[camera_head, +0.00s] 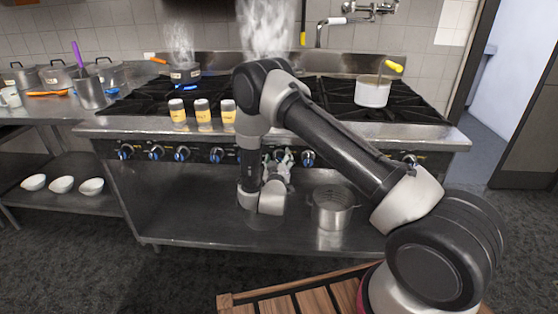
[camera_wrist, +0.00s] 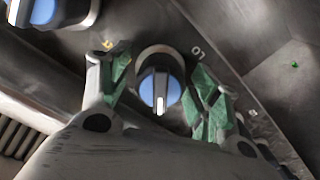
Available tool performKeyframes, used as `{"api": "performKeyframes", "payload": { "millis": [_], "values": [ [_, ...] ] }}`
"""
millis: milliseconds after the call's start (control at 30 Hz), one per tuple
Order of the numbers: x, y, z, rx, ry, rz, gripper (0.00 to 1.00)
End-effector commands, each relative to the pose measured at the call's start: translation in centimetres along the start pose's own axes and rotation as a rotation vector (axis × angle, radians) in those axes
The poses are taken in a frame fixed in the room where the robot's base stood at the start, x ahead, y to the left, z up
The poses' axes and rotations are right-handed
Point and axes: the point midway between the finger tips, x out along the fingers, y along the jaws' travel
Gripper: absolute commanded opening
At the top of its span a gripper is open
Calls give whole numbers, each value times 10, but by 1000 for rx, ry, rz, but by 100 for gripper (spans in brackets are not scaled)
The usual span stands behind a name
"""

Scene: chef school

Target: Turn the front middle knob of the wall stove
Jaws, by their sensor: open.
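The wall stove (camera_head: 390,128) stands against the tiled wall, with a row of blue-and-silver knobs along its front panel. My gripper (camera_head: 278,164) is at this panel near the middle of the row, partly hidden by my arm. In the wrist view my gripper (camera_wrist: 160,72) is open, its green-padded fingers on either side of one blue knob (camera_wrist: 160,88). A small gap shows between the knob and each finger, so no grip is visible. The knob's pale pointer mark faces the bottom of the wrist view.
Another knob (camera_wrist: 45,12) is at the wrist view's upper left. Three yellow-labelled jars (camera_head: 202,112) stand on the stove's front ledge. A steel pot (camera_head: 332,208) sits on the lower shelf. A wooden slatted surface (camera_head: 310,300) is near my base.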

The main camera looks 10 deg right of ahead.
Motion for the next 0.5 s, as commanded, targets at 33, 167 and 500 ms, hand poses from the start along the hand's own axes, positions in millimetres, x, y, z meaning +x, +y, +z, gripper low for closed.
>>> {"api": "performKeyframes", "payload": {
  "millis": [33,167,500],
  "values": [
    [0,0,0,0,0,0,62],
    [0,0,0,0,0,0,42],
    [0,0,0,6,0,-1,17]
  ]
}}
